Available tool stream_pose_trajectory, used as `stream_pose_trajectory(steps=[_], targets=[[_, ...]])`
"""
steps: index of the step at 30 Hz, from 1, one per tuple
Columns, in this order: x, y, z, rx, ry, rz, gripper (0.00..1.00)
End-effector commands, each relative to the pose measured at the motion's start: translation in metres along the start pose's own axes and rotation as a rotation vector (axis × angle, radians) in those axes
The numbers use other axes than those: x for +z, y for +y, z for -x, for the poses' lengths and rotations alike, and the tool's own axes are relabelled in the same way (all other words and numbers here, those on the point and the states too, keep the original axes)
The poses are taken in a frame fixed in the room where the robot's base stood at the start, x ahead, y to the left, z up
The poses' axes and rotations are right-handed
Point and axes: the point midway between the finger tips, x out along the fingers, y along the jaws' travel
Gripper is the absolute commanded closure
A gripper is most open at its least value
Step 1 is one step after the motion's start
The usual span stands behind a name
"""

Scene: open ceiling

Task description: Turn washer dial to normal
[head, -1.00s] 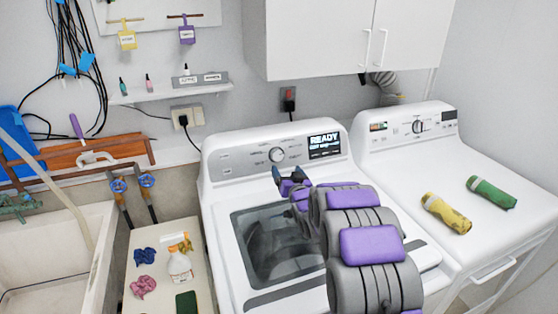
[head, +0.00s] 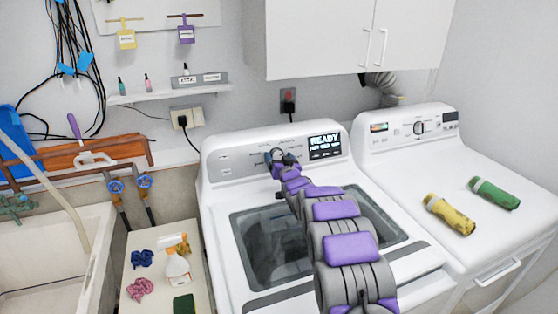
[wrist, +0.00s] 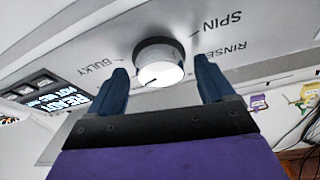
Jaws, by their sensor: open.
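The washer (head: 225,170) stands in the middle of the head view, with its control panel along the back. Its lit display (head: 324,146) reads READY. In the wrist view the round dial (wrist: 160,65) has a white face with a dark pointer mark and a dark rim. Labels SPIN, RINSE and BULKY show around it, upside down or tilted. My gripper (wrist: 163,82) is open, its two blue fingers on either side of the dial in the picture. I cannot tell whether they touch it. In the head view my gripper (head: 281,157) covers most of the dial.
To the left are a sink (head: 60,255) and a small table with a spray bottle (head: 177,268) and cloths. White cabinets (head: 320,40) hang above.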

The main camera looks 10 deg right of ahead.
Motion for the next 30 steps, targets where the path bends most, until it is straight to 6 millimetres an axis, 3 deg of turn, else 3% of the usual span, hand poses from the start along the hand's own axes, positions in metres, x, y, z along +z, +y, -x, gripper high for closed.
stream_pose_trajectory(steps=[10, 27, 30], targets=[[0.0002, -0.0002, -0.0017, 0.000, 0.000, 0.000, 0.18], [0.0000, -0.0001, -0.0016, 0.000, 0.000, 0.001, 0.73], [-0.0002, 0.0000, -0.0016, -0.001, 0.000, 0.002, 0.74]])
